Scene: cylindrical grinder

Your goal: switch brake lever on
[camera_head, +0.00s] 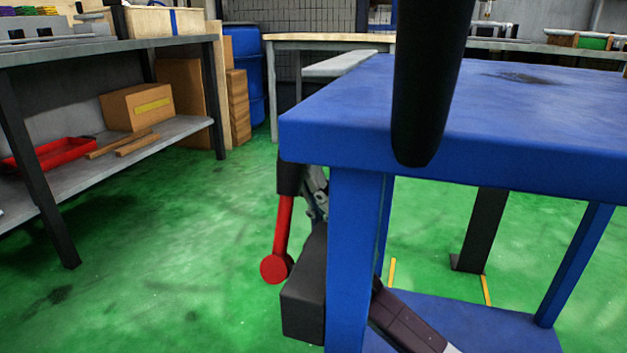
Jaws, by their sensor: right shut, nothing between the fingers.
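The brake lever (282,232) is a red bar with a round red knob at its lower end. It hangs down, slightly tilted, just left of the blue table's near leg. Its upper end meets a black part under the tabletop corner. My right gripper (314,183) shows as small grey and black finger parts just right of the lever's top, partly hidden by the table leg. It is shut and empty. I cannot tell whether it touches the lever. A black block (304,290) sits below, beside the leg. My left gripper is not in view.
The blue table (330,135) fills the right side; its leg and edge crowd the lever. A dark rounded shape hides part of its top. A grey shelf (190,128) with boxes and a red tray (55,153) stands left. Green floor between is clear.

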